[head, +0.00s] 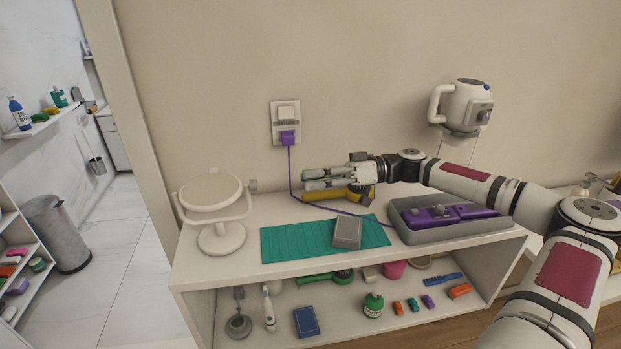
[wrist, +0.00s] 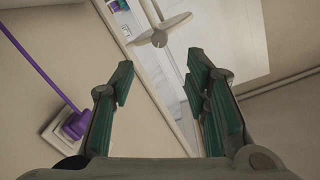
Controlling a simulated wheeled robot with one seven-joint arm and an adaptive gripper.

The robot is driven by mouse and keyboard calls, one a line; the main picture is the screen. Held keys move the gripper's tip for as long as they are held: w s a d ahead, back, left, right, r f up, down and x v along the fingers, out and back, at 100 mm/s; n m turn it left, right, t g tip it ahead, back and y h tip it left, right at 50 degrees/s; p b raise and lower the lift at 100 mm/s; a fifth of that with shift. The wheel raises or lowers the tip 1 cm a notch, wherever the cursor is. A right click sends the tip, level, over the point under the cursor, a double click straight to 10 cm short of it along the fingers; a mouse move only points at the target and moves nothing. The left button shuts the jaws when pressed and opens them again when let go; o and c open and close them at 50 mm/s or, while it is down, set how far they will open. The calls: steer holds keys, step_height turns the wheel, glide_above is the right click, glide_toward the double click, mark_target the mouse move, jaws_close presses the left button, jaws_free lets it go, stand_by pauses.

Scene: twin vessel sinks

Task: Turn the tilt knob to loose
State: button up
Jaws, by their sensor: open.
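The round cream mirror (head: 210,191) stands on its base at the left end of the shelf unit, its disc held in a yoke and tilted upward. The small grey tilt knob (head: 253,185) sits at the right side of the yoke. Its setting cannot be read. My gripper (head: 305,180) is right of the knob, apart from it, with its fingers pointing left. In the wrist view my gripper (wrist: 162,75) is open and empty. A pale three-armed shape (wrist: 160,38) shows beyond the fingertips; I cannot tell for sure whether it is the knob.
A purple plug (head: 287,138) is in the wall socket, its cord hanging to the shelf behind my gripper. A teal mat (head: 290,240) with a grey box (head: 346,232) lies in front. A grey tray (head: 440,236) holds purple things at right. Several small items fill the lower shelf.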

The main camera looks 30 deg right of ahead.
mark_target(254, 185)
steer(key=w+a+n+b, duration=0.3)
steer(key=a+n+b, duration=0.2)
steer(key=a, duration=0.5)
steer(key=shift+w+a+f+n+g+y, duration=0.25)
steer(key=shift+w+f+n+g+y, duration=0.05)
steer(key=shift+w+f+n, duration=0.1)
stand_by(0.4)
jaws_close()
